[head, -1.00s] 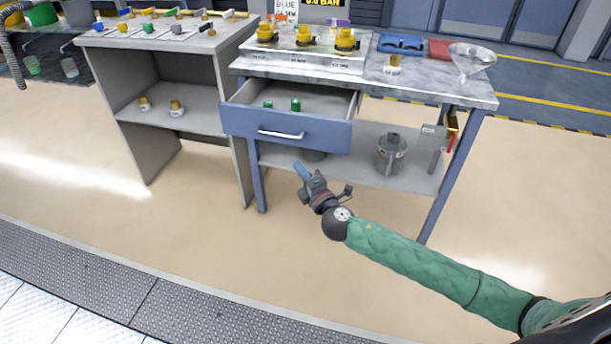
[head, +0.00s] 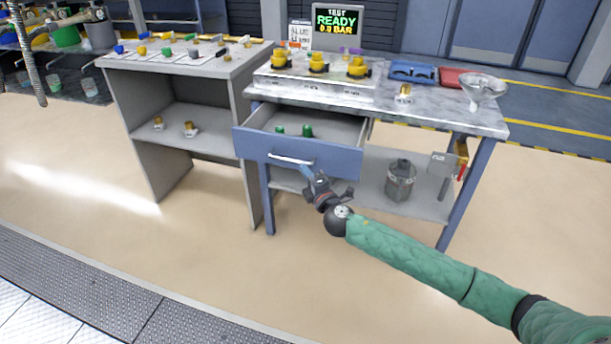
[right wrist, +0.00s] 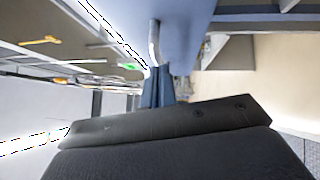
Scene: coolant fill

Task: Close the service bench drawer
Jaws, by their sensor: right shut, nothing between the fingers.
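The service bench (head: 440,116) has a marbled top and blue legs. Its blue-fronted drawer (head: 325,160) stands pulled out, with green pieces (head: 307,131) inside. A pale bar handle (head: 290,159) runs across the drawer front. My right gripper (head: 306,171) is shut and empty, its blue fingertips just below and in front of the handle in the head view. In the right wrist view the fingers (right wrist: 157,88) point at the handle (right wrist: 154,43) and overlap its near end; whether they touch cannot be told. My left gripper is not in view.
A grey shelf unit (head: 183,75) with valves and fittings stands left of the bench. A metal canister (head: 400,180) sits on the bench's lower shelf. A clear funnel (head: 484,90), blue tray (head: 412,72) and red tray (head: 455,78) are on top. The floor in front is clear.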

